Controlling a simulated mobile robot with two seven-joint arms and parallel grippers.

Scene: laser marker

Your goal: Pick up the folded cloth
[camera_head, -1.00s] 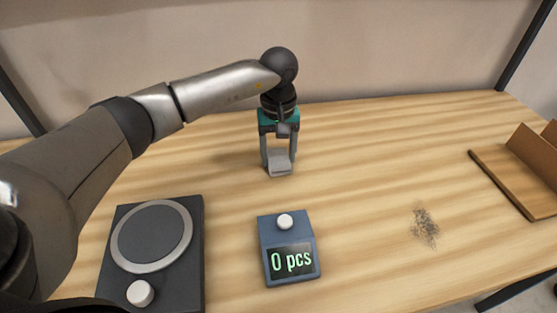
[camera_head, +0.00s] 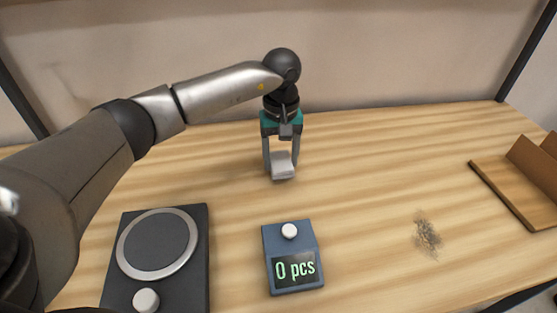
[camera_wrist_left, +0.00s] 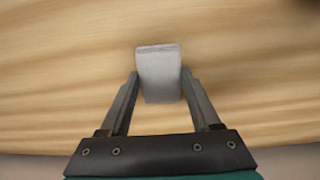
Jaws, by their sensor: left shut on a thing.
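The folded cloth (camera_head: 283,171) is a small light-grey block between the fingertips of my left gripper (camera_head: 281,160), at the back middle of the table in the head view. In the left wrist view the cloth (camera_wrist_left: 159,75) sits between both fingers of the left gripper (camera_wrist_left: 159,82), which are shut on its sides. I cannot tell whether the cloth touches the tabletop or is just above it. My right gripper is not in view.
A blue counter box (camera_head: 293,258) reading "0 pcs" stands in front. A dark device with a round plate (camera_head: 157,245) is at front left. A dark smudge of specks (camera_head: 427,235) lies at right. A wooden holder (camera_head: 515,190) stands at the right edge. The table's middle is clear.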

